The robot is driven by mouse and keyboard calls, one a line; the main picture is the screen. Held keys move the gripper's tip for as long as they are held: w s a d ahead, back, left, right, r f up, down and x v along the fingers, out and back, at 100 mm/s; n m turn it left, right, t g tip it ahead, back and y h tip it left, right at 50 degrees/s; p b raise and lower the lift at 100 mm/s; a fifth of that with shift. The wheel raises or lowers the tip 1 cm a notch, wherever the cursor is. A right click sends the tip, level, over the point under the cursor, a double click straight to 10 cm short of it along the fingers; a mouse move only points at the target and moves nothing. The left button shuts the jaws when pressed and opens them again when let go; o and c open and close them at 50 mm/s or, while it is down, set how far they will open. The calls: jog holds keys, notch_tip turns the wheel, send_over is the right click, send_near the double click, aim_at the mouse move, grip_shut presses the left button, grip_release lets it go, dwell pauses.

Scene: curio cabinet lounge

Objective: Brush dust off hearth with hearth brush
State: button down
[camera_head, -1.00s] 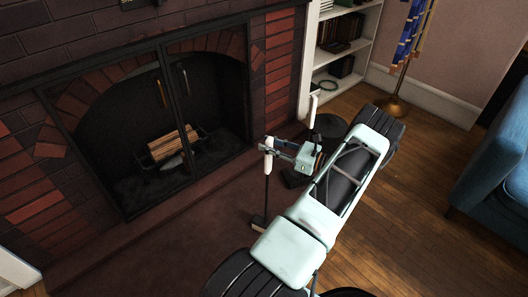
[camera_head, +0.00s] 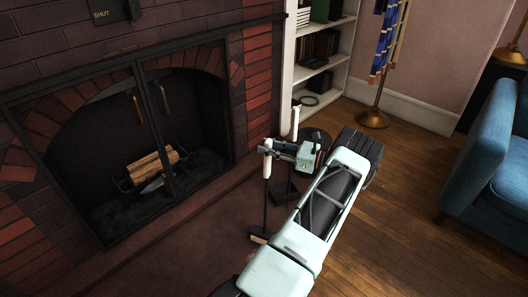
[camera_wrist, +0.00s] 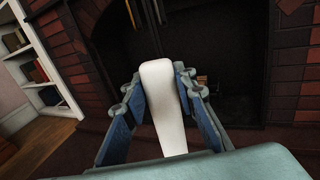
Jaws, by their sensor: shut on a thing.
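My gripper (camera_head: 268,149) is shut on the white handle of the hearth brush (camera_head: 267,168). The brush hangs roughly upright, with a dark shaft and a pale-edged head low down over the hearth (camera_head: 200,240). In the wrist view the white handle (camera_wrist: 163,100) stands between the blue finger pads of my gripper (camera_wrist: 162,95). The brush head is hidden there. The hearth is a dark reddish slab in front of the fireplace. I cannot make out dust on it, nor whether the bristles touch it.
The brick fireplace (camera_head: 255,85) holds logs (camera_head: 152,166) behind its dark frame. Another white-handled tool (camera_head: 294,122) stands just beyond my gripper. Wood floor between is clear.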

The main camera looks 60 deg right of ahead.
jog(key=shift+d, duration=0.15)
jog(key=shift+a+r+p, duration=0.1)
jog(key=shift+a+p, duration=0.1)
jog(key=shift+p, duration=0.1)
jog(key=shift+w+a+p, duration=1.65)
jog(key=shift+a+p, duration=2.2)
jog(key=shift+a, duration=3.1)
jog(key=shift+w+a+p, duration=1.65)
jog(key=shift+a+p, duration=2.15)
jog(key=shift+a, duration=3.15)
notch_tip(320, 180, up, 8)
jog(key=p, duration=0.6)
jog(key=shift+d, duration=0.15)
